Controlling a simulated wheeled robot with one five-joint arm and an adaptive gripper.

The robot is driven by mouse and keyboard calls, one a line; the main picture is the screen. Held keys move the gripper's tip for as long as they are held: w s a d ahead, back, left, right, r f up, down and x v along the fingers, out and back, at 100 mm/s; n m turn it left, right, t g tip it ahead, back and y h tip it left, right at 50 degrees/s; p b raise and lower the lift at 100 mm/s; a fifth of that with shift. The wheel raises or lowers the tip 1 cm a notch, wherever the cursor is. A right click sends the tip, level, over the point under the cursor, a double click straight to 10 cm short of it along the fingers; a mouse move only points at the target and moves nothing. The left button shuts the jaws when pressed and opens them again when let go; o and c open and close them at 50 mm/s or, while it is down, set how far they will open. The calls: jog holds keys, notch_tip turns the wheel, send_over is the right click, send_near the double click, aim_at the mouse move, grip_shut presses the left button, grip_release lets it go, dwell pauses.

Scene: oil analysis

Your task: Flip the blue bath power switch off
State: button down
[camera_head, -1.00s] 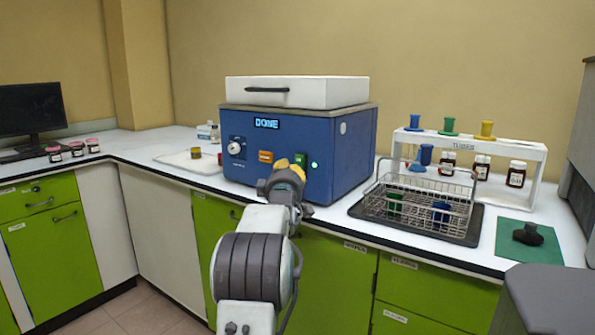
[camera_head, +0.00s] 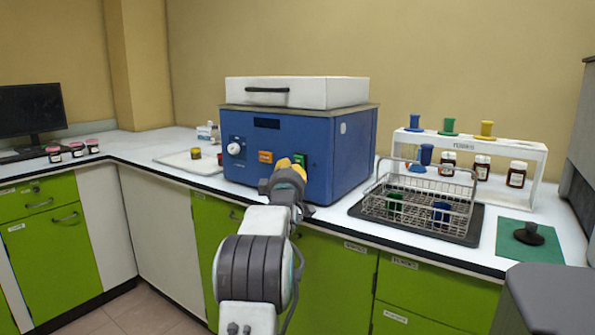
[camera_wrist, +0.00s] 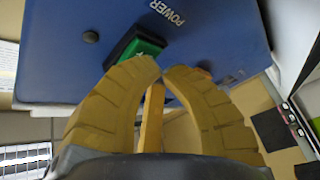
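The blue bath (camera_head: 345,145) stands on the counter with a dark display (camera_head: 267,124). Its green power switch (camera_head: 301,160) is on the right of the front face, partly behind my gripper (camera_head: 290,163). In the wrist view the green switch (camera_wrist: 143,47) sits in a black housing next to the white POWER label (camera_wrist: 166,12). My yellow fingers (camera_wrist: 161,68) curve together with tips close to each other, just at the switch's lower edge. They hold nothing visible. I cannot tell whether they touch the switch.
A white knob (camera_head: 234,148) and an orange button (camera_head: 265,157) are left of the switch. A wire basket (camera_head: 420,198) stands on a dark tray to the right, before a white tube rack (camera_head: 541,160). A pale tray (camera_head: 177,162) lies to the left.

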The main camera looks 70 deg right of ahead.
jog(key=shift+w+a+b, duration=0.1)
jog(key=shift+a+b, duration=0.2)
jog(key=shift+b, duration=0.35)
jog(key=shift+a+r+b, duration=0.15)
jog(key=shift+a+b, duration=0.35)
jog(key=shift+b, duration=0.2)
jog(key=shift+w, duration=0.1)
